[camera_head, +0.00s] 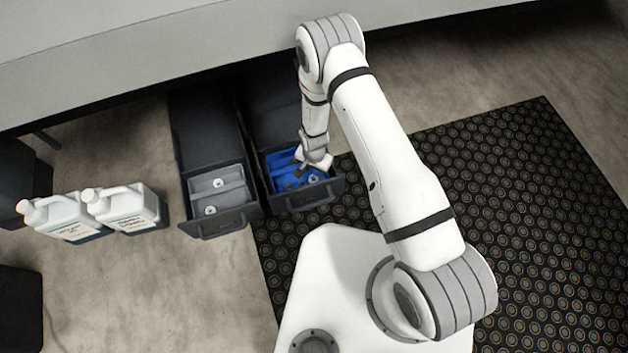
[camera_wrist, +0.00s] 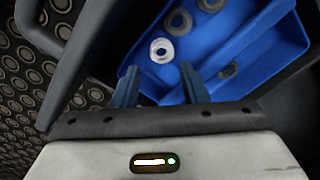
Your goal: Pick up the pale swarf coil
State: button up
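The pale swarf coil (camera_wrist: 162,50), a small whitish ring, lies in a blue tray (camera_wrist: 262,45) in the wrist view. The blue tray also shows in the head view (camera_head: 274,158), inside an open dark drawer. A small pale ring (camera_head: 313,179) shows there beside my gripper; I cannot tell for certain that it is the same coil. My gripper (camera_wrist: 158,74) is open, its two blue-grey fingers apart with nothing between them. The coil shows just beyond the fingertips, roughly in line with the gap. The height left between fingertips and coil is unclear.
Darker grey rings (camera_wrist: 180,20) lie near the coil in the blue tray. Drawer walls stand close around it. A second open drawer (camera_head: 241,214) at left holds a grey tray (camera_head: 232,176) with pale rings. Two white jugs (camera_head: 127,206) stand on the floor further left.

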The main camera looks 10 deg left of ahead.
aim_at(314, 178)
notch_tip(314, 178, down, 6)
jog(key=b, duration=0.3)
jog(key=shift+w, duration=0.15)
jog(key=shift+c, duration=0.3)
jog(key=c, duration=0.7)
jog(key=shift+o, duration=0.2)
